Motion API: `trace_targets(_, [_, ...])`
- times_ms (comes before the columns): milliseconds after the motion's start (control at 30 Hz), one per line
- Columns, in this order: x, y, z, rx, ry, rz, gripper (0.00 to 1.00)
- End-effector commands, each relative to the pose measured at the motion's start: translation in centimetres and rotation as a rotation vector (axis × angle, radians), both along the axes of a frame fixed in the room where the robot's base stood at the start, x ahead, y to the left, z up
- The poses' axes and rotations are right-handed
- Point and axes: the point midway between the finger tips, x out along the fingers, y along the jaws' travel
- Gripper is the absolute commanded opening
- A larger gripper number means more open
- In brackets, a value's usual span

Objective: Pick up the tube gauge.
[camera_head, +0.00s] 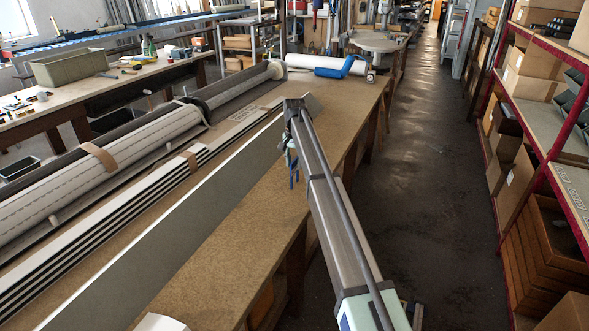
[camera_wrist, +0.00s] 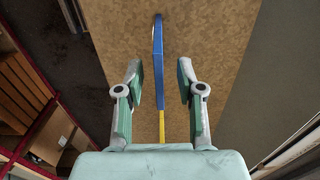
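A slim blue item with a yellow end (camera_wrist: 158,75), which looks like the tube gauge, runs lengthwise in the wrist view over the brown bench top. My gripper (camera_wrist: 160,85) is open, with one green-lined finger on each side of the item. Gaps show between the item and both fingers. In the head view my gripper (camera_head: 289,155) is over the bench, near its right edge, and blue parts (camera_head: 292,172) show just below it. My arm and gripper partly hide that spot, and I cannot tell how high the fingers are above the bench.
A long grey panel (camera_head: 180,235) and striped profiles (camera_head: 110,215) lie along the bench (camera_head: 235,225), left of my gripper. Rolled shutters (camera_head: 80,190) lie farther left. A blue object (camera_head: 335,68) and a white roll (camera_head: 310,62) are at the far end. Red-framed shelves stand right, across the aisle.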

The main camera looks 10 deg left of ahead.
Motion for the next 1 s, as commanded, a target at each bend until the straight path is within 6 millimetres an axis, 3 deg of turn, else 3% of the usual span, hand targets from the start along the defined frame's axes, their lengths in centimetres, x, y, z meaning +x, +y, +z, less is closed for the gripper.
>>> trace_targets(200, [0.0,-0.1,-2.5,-0.001,0.001,0.000,0.38])
trace_targets(433, [0.0,-0.1,-2.7,0.000,0.000,0.000,0.38])
trace_targets(467, [0.0,-0.1,-2.7,0.000,0.000,0.000,0.30])
trace_targets(533, [0.0,-0.1,-2.7,0.000,0.000,0.000,0.06])
trace_targets(567, [0.0,-0.1,-2.7,0.000,0.000,0.000,0.00])
trace_targets(1000, [0.0,-0.1,-2.6,0.000,0.000,0.000,0.00])
